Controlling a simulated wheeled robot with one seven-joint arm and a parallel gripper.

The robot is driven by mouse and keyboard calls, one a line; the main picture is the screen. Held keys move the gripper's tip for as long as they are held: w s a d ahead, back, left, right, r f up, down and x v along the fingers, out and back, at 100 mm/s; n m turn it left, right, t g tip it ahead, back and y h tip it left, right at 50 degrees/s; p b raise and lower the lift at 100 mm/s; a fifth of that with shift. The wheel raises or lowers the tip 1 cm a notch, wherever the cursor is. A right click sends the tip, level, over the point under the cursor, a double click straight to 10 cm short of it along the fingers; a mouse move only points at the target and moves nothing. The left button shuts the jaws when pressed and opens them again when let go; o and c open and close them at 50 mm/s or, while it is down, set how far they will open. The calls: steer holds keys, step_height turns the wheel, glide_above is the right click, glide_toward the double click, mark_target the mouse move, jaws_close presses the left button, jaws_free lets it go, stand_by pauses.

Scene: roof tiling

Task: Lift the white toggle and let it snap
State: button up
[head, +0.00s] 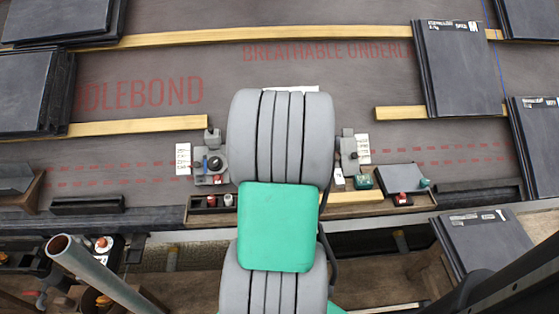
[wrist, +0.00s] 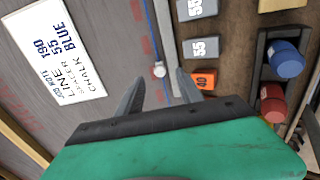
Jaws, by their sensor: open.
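The white toggle (wrist: 159,71) is a small pale knob on a thin blue line (wrist: 150,30) in the wrist view. My gripper (wrist: 162,76) is open, with one dark finger on each side of the toggle near its tips. The toggle appears between the fingertips or just beyond them; I cannot tell the depth or whether they touch. In the head view my grey and green arm hides the gripper and the toggle.
Grey blocks (wrist: 201,47) and an orange 40 block (wrist: 205,80) sit close right. A tray holds blue (wrist: 287,58) and red (wrist: 272,103) bottles. Slate stacks (head: 460,70) stand on battens (head: 180,37).

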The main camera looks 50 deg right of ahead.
steer(key=p+v, duration=0.3)
steer(key=v, duration=0.2)
steer(key=shift+s+a+r+p, duration=0.15)
steer(key=shift+r+p, duration=0.1)
steer(key=shift+p, duration=0.15)
